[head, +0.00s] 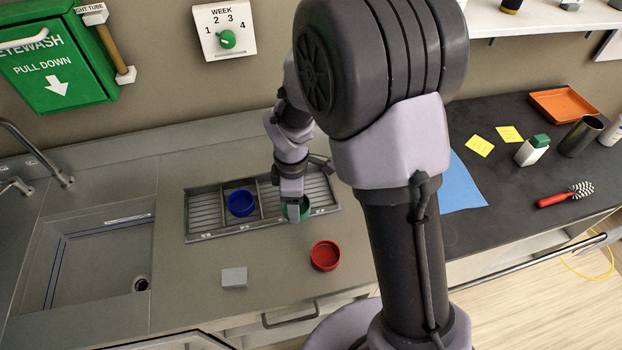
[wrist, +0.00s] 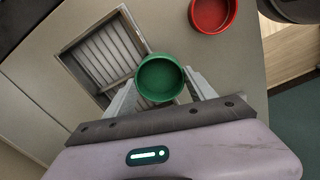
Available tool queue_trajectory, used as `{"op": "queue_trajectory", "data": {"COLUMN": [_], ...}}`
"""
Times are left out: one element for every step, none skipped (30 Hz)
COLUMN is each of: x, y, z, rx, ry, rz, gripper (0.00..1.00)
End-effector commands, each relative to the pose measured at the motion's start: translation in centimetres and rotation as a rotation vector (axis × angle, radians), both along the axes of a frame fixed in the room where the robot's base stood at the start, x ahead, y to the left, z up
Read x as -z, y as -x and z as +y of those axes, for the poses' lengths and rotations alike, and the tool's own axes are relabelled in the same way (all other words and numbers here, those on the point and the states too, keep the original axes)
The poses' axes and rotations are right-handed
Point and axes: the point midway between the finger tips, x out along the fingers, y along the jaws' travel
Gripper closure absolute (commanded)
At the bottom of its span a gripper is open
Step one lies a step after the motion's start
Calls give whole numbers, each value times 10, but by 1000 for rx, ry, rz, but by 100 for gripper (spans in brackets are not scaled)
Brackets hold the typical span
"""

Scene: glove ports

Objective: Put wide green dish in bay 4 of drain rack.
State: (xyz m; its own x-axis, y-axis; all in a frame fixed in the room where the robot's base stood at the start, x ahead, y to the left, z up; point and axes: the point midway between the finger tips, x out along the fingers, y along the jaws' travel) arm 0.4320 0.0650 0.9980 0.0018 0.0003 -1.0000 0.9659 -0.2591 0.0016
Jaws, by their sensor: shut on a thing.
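The green dish (head: 304,209) is round and shallow. My gripper (head: 293,205) is shut on it at the right part of the drain rack (head: 217,234), near its front edge, and hides part of it in the head view. In the wrist view the green dish (wrist: 160,80) sits between the two fingers of my gripper (wrist: 160,88), its open top facing the camera. It overlaps the corner of the drain rack (wrist: 84,40). I cannot tell whether it touches the rack. The small labels on the rack's front edge are too small to read.
A blue dish (head: 241,203) stands in the rack, left of my gripper. A red dish (head: 325,255) is on the counter in front of the rack, and also shows in the wrist view (wrist: 210,12). A grey block (head: 234,278) lies front left. A sink (head: 90,265) is farther left.

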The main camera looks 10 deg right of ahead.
Motion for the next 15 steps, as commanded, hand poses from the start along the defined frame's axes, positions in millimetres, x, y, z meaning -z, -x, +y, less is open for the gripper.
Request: {"op": "queue_trajectory", "data": {"x": [4, 5, 7, 7, 8, 9, 9, 9, 9, 9, 9, 10, 11, 19, 29], "y": [-13, -22, -32, -39, -47, -54, -59, -62, -66, -68, -71, -74, -77, -76, -76], "z": [-12, -19, -28, -34, -39, -46, -50, -53, -56, -57, -59, -62, -66, -65, -64], "rx": [6, 6, 5, 4, 4, 4, 2, 1, 1, 0, -1, 0, 1, 0, -1], "ry": [0, 0, 0, 0, 0, 0, 0, 0, 0, 1, 0, 0, 0, 0, 0], "rz": [-1, -1, -1, 0, -1, 0, -1, 0, 0, 0, -1, 0, 0, 2, 2], "gripper": [74, 74, 74, 74, 74, 74, 74, 74, 74, 74, 74, 74, 74, 74, 74]}}
